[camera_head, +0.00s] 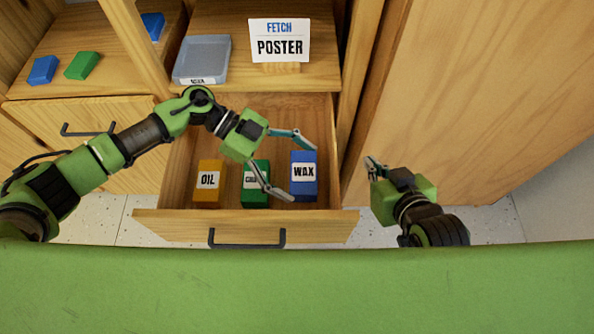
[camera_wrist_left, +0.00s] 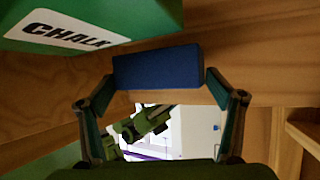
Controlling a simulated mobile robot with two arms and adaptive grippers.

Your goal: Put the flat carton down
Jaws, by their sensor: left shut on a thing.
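The blue carton labelled WAX (camera_head: 303,180) is at the right inside the open drawer (camera_head: 175,226). My left gripper (camera_head: 301,170) reaches down into the drawer, with its two fingers on either side of this carton. In the left wrist view, the blue carton (camera_wrist_left: 158,68) spans the space between the fingertips (camera_wrist_left: 158,86), and the gripper is shut on it. Whether its underside touches the drawer floor cannot be told. My right gripper (camera_head: 374,169) is right of the drawer, away from the cartons; its finger opening is unclear.
An orange OIL carton (camera_head: 208,185) and a green carton (camera_head: 254,190) stand left of the blue one; the green one reads CHALK in the left wrist view (camera_wrist_left: 110,15). A grey tray (camera_head: 202,55) and a FETCH POSTER sign (camera_head: 279,40) are on the shelf behind.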

